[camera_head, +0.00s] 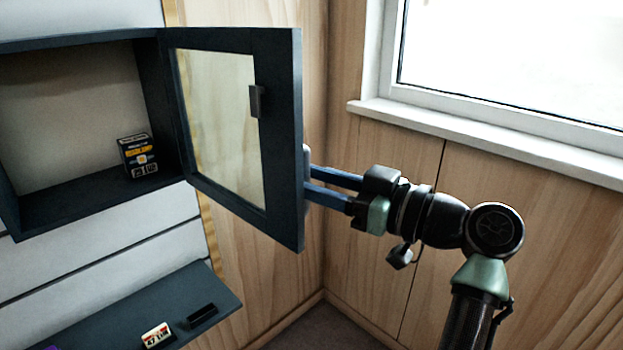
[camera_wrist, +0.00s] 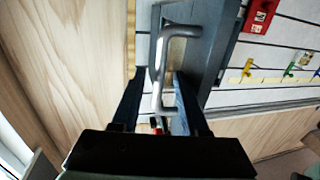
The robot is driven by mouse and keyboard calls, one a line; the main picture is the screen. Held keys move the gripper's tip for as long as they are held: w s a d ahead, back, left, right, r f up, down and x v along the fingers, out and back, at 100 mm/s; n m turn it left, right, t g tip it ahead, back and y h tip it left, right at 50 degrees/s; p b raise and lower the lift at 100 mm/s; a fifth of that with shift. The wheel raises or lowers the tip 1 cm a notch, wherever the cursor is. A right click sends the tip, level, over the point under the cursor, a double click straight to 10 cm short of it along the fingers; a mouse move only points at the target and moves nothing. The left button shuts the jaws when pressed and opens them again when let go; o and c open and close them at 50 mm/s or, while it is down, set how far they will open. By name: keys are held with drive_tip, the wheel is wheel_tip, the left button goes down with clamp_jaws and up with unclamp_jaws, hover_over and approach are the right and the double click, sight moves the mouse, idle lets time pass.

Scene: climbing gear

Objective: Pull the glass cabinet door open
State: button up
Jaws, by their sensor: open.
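The glass cabinet door (camera_head: 283,150) stands swung wide open from the dark cabinet (camera_head: 150,110), its dark frame around a clear pane. My gripper (camera_head: 309,181) is at the door's free edge on the outer side, its blue fingers apart. Part of a pale grey handle (camera_head: 306,160) shows there, mostly hidden by the door frame. In the wrist view the metal bar handle (camera_wrist: 162,65) lies between my open fingers (camera_wrist: 160,85). I cannot tell whether a finger touches it. The door's dark frame (camera_wrist: 222,45) is beyond it.
A small black and yellow box (camera_head: 138,157) sits inside the cabinet. A dark shelf (camera_head: 190,287) below carries a small white and red box (camera_head: 157,336) and a black block (camera_head: 202,315). A window sill (camera_head: 480,130) juts out above my arm. Wood walls meet behind the door.

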drive_tip(key=shift+d, duration=0.15)
drive_tip(key=v, duration=1.3)
